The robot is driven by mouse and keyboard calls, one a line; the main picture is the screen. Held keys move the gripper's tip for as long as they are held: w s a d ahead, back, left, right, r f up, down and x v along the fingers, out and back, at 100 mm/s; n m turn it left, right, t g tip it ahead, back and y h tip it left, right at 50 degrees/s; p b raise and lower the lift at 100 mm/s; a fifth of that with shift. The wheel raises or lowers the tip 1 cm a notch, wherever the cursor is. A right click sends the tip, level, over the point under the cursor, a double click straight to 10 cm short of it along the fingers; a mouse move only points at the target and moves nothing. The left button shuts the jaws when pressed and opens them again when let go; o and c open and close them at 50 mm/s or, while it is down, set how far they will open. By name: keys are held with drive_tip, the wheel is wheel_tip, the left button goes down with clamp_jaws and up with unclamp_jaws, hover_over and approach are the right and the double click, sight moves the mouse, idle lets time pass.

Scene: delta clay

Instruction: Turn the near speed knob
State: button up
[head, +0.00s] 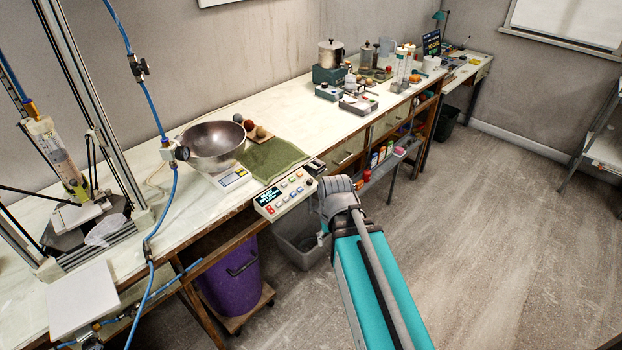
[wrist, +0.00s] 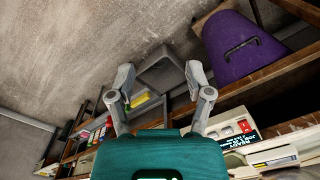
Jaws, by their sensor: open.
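My gripper (wrist: 160,78) is open and empty in the wrist view, its two fingers spread in the air past the bench's front edge. In the head view my arm hides most of it. A control box (head: 285,193) with a lit display and coloured buttons sits at the bench's front edge, left of my arm; it also shows in the wrist view (wrist: 232,130). Small bench devices stand farther back: a teal unit under a metal pot (head: 331,53) and a grey unit (head: 358,104). Any knobs on them are too small to tell.
A metal bowl (head: 213,140) stands on a scale (head: 234,180), beside a green towel (head: 272,158). A purple bin (head: 230,278) and a grey bin (head: 298,240) are under the bench. A frame with blue hoses (head: 165,215) stands at left. The floor (head: 480,220) at right is open.

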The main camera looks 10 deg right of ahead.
sight(310, 180)
drive_tip(key=w+d+r+m+t+p, duration=0.1)
drive_tip(key=w+r+m+p, duration=0.4)
drive_tip(key=w, duration=0.7)
drive_tip(key=w+r+m+t+y+p, duration=0.1)
drive_tip(key=w+r+m+p, duration=0.4)
drive_tip(key=w, duration=0.8)
drive_tip(key=shift+w+d+r, duration=0.25)
drive_tip(key=shift+d+r, duration=0.1)
drive_tip(key=shift+r, duration=0.4)
drive_tip(key=shift+f, duration=0.15)
drive_tip(key=b+x, duration=0.8)
drive_tip(key=x, duration=0.1)
drive_tip(key=b+x, duration=0.4)
drive_tip(key=b, duration=0.1)
drive_tip(key=shift+w+a+f, duration=0.1)
drive_tip(key=shift+a+f, duration=0.1)
drive_tip(key=shift+a, duration=0.15)
clamp_jaws()
